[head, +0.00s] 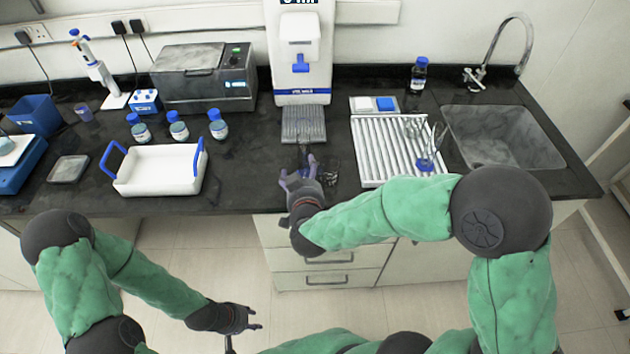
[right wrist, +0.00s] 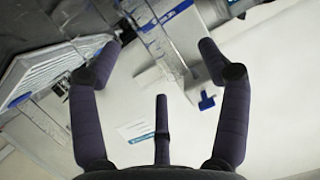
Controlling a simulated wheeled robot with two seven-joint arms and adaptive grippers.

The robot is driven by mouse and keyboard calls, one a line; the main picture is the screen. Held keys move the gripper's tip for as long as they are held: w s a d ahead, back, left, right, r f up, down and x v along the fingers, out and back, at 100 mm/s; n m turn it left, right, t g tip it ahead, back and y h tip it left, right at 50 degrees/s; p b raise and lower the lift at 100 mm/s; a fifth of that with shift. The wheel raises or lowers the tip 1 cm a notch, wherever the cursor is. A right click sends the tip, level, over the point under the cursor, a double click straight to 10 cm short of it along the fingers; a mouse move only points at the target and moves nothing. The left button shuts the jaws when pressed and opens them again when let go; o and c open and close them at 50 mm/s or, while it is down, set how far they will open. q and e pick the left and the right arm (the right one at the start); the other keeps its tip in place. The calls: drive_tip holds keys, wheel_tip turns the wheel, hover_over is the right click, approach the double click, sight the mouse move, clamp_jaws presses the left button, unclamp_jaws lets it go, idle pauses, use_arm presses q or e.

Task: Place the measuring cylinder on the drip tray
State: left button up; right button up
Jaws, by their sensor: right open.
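A clear measuring cylinder with a blue base (head: 426,163) appears to stand on the white draining rack, right of centre in the head view. The grey ribbed drip tray (head: 303,124) sits under the white dispenser; its top looks bare. My right gripper (head: 298,172) is over the counter's front edge, just in front of the drip tray and well left of the cylinder.
The dispenser (head: 301,55) rises behind the drip tray. Dark or clear glassware (head: 331,176) stands beside my right gripper, hard to make out. The draining rack (head: 380,150) and sink (head: 500,140) lie right; a white blue-handled tray (head: 155,172) and several bottles lie left.

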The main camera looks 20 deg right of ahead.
sight(307, 157)
drive_tip(key=shift+h, duration=0.5)
drive_tip(key=shift+d+b+x, duration=0.2)
drive_tip(key=shift+b+x, duration=0.45)
drive_tip(key=shift+x, duration=1.05)
drive_tip(key=shift+d+b+x, duration=0.2)
drive_tip(key=shift+b+x, duration=0.45)
drive_tip(key=shift+x, duration=1.05)
drive_tip(key=shift+d+b+x, duration=0.2)
drive_tip(key=shift+b+x, duration=0.45)
drive_tip(key=shift+x, duration=1.05)
drive_tip(key=shift+s+r, duration=0.15)
drive_tip(key=c, duration=1.4)
